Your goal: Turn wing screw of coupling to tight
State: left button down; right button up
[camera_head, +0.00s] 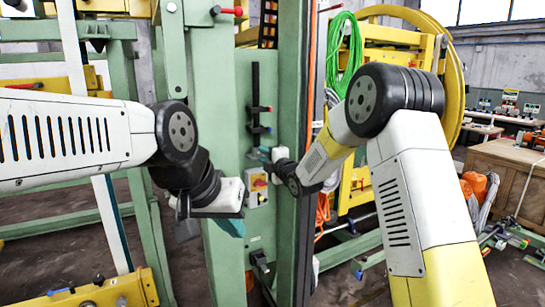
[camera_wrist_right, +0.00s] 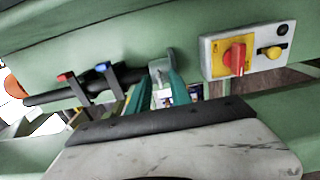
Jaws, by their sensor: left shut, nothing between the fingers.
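A dark rod (camera_wrist_right: 50,96) runs along the green column, with a red-ended lever (camera_wrist_right: 70,84) and a blue-ended lever (camera_wrist_right: 107,80). A grey fitting (camera_wrist_right: 164,62) is at its end, probably the coupling; I cannot make out the wing screw. My right gripper (camera_wrist_right: 162,74) has its teal fingers apart, their tips at the fitting's lower edge. Whether they grip it is unclear. In the head view my right gripper (camera_head: 264,152) is beside the rod's lower end. My left gripper (camera_head: 232,228) is shut and empty, lower and in front of the column.
A grey switch box (camera_wrist_right: 245,52) with a red knob is on the column (camera_head: 222,120), close to my right gripper. A green hose coil (camera_head: 345,50) and a yellow frame (camera_head: 385,40) stand behind my right arm. A wooden crate (camera_head: 508,180) is at the right.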

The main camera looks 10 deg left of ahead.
grip_shut()
jog(key=shift+m, duration=0.4)
jog(key=shift+f+m, duration=0.15)
jog(key=shift+m, duration=17.25)
